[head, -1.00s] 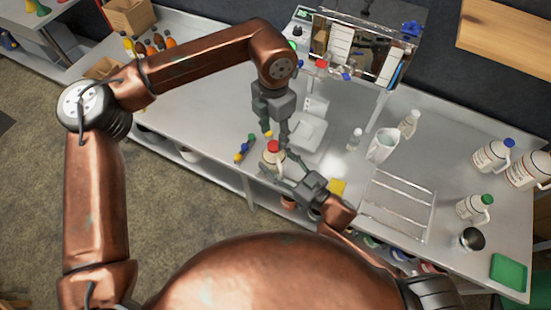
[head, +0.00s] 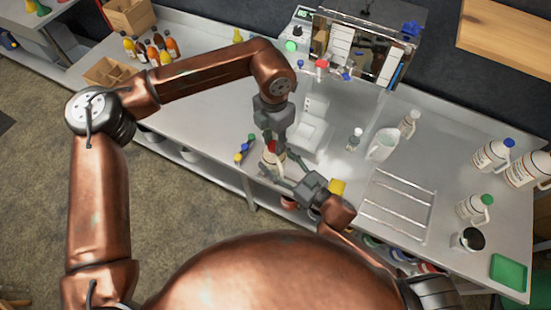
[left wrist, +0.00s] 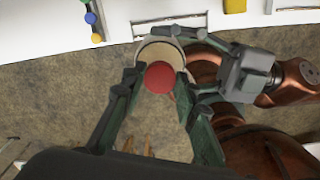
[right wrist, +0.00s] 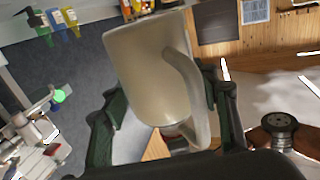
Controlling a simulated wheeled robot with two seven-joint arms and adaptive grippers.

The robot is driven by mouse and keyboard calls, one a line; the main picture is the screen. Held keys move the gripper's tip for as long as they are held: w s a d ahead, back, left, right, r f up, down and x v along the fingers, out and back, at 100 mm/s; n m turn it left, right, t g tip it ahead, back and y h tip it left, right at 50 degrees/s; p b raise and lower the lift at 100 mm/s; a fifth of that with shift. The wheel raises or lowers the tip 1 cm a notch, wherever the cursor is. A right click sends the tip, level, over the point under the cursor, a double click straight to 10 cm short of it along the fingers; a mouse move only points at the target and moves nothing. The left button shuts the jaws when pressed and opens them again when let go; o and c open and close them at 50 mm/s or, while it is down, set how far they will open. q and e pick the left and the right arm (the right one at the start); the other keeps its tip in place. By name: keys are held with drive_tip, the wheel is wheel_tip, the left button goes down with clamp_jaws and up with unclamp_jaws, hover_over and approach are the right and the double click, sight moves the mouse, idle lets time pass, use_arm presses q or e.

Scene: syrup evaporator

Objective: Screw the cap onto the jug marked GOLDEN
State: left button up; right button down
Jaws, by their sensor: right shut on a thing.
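My right gripper (head: 284,174) is shut on the jug from the side. In the right wrist view the jug (right wrist: 150,75) fills the space between the fingers.
Jugs with blue (head: 490,156) and green caps (head: 473,207) stand at the right.

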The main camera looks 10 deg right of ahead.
use_arm(q)
clamp_jaws()
use_arm(e)
drive_tip(key=shift+r, duration=0.15)
use_arm(q)
drive_tip(key=o, duration=0.7)
unclamp_jaws()
wheel_tip(320, 180, up, 12)
drive_tip(key=shift+f, duration=0.1)
